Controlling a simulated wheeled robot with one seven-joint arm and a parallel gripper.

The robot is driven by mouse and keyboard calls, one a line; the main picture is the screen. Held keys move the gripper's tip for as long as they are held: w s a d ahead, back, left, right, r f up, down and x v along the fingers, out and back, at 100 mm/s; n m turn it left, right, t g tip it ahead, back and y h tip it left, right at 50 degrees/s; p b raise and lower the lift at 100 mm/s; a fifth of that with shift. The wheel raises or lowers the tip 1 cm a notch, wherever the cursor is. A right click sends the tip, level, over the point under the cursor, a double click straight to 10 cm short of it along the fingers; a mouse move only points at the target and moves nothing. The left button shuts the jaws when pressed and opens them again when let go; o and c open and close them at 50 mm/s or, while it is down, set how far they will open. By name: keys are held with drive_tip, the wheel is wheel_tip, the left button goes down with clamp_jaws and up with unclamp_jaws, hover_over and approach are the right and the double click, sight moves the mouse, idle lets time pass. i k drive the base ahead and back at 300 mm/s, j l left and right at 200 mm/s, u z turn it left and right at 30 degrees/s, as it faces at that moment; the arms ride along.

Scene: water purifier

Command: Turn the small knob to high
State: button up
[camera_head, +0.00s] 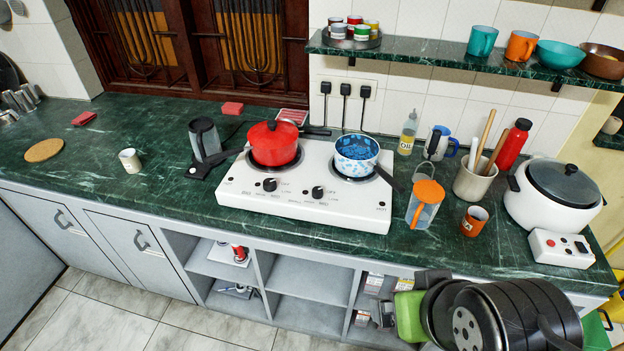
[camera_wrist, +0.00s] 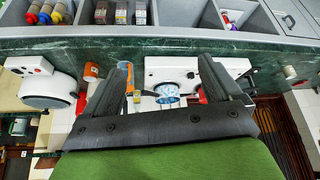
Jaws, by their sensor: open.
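A white two-burner stove (camera_head: 305,212) sits on the counter. It has two dark knobs on its front: a left knob (camera_head: 270,184) below the red pot (camera_head: 273,143) and a right knob (camera_head: 318,192) below the blue patterned pot (camera_head: 357,154). The knobs look alike in size, with printed labels too small to read surely. The wrist view is upside down. My gripper (camera_wrist: 164,64) is open and empty there, and the stove (camera_wrist: 158,77) with one knob (camera_wrist: 190,75) shows beyond the fingers. The right finger hides part of the stove. My gripper is apart from both knobs.
An orange-lidded pitcher (camera_head: 425,204) and orange mug (camera_head: 474,221) stand right of the stove. A white cooker (camera_head: 553,195) is farther right. A coffee maker (camera_head: 205,145) stands to the left. Open shelves (camera_head: 311,283) lie below the counter edge. The counter strip before the stove is clear.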

sight(317, 193)
drive_tip(key=i+j+u, duration=0.3)
drive_tip(key=j, duration=0.2)
drive_tip(key=i+j+u, duration=0.3)
drive_tip(key=i+j, duration=0.1)
drive_tip(key=j, duration=0.05)
